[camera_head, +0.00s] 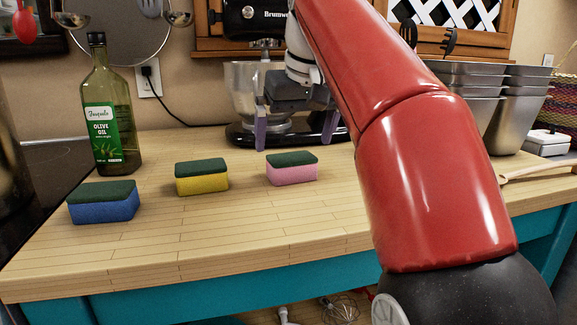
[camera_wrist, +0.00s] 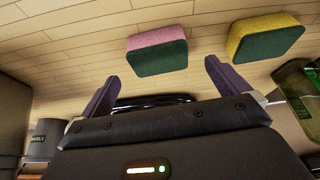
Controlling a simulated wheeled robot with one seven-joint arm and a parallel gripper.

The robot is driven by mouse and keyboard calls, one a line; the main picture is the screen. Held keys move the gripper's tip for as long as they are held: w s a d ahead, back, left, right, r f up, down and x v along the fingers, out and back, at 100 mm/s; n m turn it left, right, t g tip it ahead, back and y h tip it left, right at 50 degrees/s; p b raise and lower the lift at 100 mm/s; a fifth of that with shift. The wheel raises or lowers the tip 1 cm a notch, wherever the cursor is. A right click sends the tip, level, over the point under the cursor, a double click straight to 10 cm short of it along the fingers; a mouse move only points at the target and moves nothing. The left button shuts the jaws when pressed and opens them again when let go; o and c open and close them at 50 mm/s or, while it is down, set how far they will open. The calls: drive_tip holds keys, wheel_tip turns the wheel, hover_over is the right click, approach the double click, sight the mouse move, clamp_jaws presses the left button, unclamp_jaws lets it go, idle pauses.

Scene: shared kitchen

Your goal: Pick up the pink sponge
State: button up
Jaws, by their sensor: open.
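The pink sponge (camera_head: 292,169) has a dark green top and lies on the wooden counter, rightmost of three sponges in the head view. In the wrist view the pink sponge (camera_wrist: 157,51) shows just beyond the fingertips, between their lines. My gripper (camera_head: 296,135) is open and empty above the counter, by the pink sponge, with its two purple fingers spread. In the wrist view my gripper (camera_wrist: 160,75) also shows open, with nothing between the fingers. I cannot tell the exact gap between the fingers and the sponge.
A yellow sponge (camera_head: 202,178) and a blue sponge (camera_head: 103,203) lie to the left on the counter (camera_head: 230,225). An olive oil bottle (camera_head: 108,115) stands behind them. A stand mixer (camera_head: 243,85) is behind my gripper. Metal pans (camera_head: 512,110) stand at right. The counter's front is clear.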

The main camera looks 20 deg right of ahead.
sight(292, 157)
drive_tip(key=b+x, duration=0.1)
drive_tip(key=x, duration=0.5)
drive_tip(key=shift+f+b, duration=0.1)
drive_tip(key=shift+b, duration=0.25)
drive_tip(key=shift+c, duration=0.4)
drive_tip(key=c, duration=0.9)
